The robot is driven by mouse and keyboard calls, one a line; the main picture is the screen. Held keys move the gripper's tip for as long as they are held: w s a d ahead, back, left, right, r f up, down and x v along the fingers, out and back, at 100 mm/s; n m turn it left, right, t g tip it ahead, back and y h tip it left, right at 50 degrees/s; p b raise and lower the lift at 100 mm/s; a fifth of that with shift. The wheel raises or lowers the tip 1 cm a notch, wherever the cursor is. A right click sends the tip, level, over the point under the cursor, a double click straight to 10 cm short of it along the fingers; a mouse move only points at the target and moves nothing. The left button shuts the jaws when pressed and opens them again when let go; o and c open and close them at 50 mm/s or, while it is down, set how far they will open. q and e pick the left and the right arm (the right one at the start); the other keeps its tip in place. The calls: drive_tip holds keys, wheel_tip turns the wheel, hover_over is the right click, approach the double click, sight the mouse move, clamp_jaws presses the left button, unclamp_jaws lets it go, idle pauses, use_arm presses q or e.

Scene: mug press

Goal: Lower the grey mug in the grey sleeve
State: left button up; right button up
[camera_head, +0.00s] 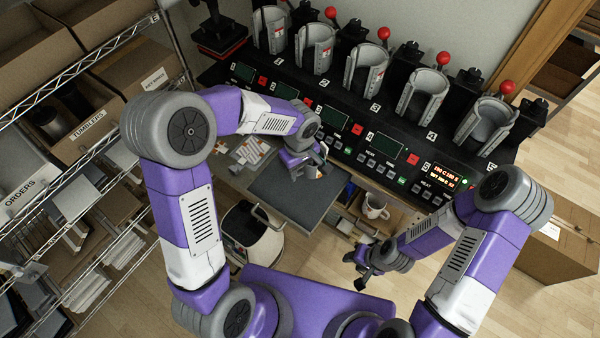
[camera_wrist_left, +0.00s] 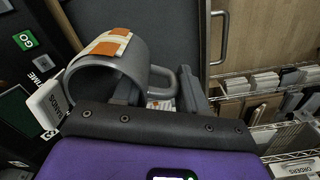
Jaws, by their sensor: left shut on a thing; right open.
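The grey mug (camera_wrist_left: 92,88) lies tilted in the left wrist view, with an orange and white patch on its side. My left gripper (camera_wrist_left: 160,92) is shut on its handle. In the head view this gripper (camera_head: 305,163) is over the grey mat (camera_head: 290,192), in front of the press and away from the sleeves; the mug is mostly hidden there. Several grey sleeves stand in a row on the press, among them the ones above label 4 (camera_head: 421,97) and label 5 (camera_head: 487,124). My right gripper (camera_head: 362,270) is open and empty, low at the right.
Red-knobbed levers (camera_head: 443,58) stand beside the sleeves. The black control panel (camera_head: 385,145) runs along the front. A white mug (camera_head: 375,207) sits below the panel. A shelf rack with bins (camera_head: 80,125) is at the left; a cardboard box (camera_head: 560,245) is at the right.

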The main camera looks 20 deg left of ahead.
use_arm(q)
wheel_tip(320, 180, up, 6)
drive_tip(key=shift+f+p, duration=0.25)
drive_tip(key=shift+p, duration=0.6)
wheel_tip(320, 180, up, 23)
drive_tip(key=s, duration=0.1)
drive_tip(key=shift+s+a, duration=0.25)
drive_tip(key=shift+s, duration=0.05)
drive_tip(key=shift+f, duration=0.2)
